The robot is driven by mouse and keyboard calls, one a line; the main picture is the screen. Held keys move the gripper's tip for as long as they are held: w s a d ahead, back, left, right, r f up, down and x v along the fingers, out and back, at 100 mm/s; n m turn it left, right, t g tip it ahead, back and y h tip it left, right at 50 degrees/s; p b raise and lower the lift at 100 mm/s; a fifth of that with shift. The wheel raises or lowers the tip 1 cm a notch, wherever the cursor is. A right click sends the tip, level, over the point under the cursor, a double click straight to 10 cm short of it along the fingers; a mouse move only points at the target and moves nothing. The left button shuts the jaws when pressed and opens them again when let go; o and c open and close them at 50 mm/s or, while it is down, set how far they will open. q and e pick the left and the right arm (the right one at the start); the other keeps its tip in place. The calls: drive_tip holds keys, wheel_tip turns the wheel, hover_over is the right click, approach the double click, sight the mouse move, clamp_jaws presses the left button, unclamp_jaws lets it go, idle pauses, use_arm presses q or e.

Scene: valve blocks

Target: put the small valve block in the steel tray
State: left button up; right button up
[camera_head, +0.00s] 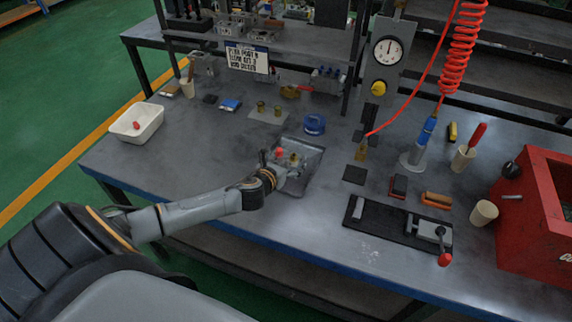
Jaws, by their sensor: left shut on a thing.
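The steel tray (314,158) is a shallow grey tray near the middle of the bench. My left gripper (285,164) reaches over the tray from the left and is shut on the small valve block (296,163). The block looks like grey metal with a brass-coloured part and a red part on top. The gripper's fingers and wrist hide some of the block and the tray's left side. I cannot tell whether the block touches the tray floor. My right gripper is not in view.
A blue ring-shaped thing (314,124) stands just behind the tray. A dark pad (355,174) and a black vise-like fixture (398,226) lie to the right. A white bin (137,123) is far left, a red box (538,225) far right. The bench left of the tray is clear.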

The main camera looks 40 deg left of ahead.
use_arm(q)
drive_tip(key=shift+f, duration=0.8)
drive_tip(key=o, duration=1.5)
drive_tip(key=shift+s, duration=0.1)
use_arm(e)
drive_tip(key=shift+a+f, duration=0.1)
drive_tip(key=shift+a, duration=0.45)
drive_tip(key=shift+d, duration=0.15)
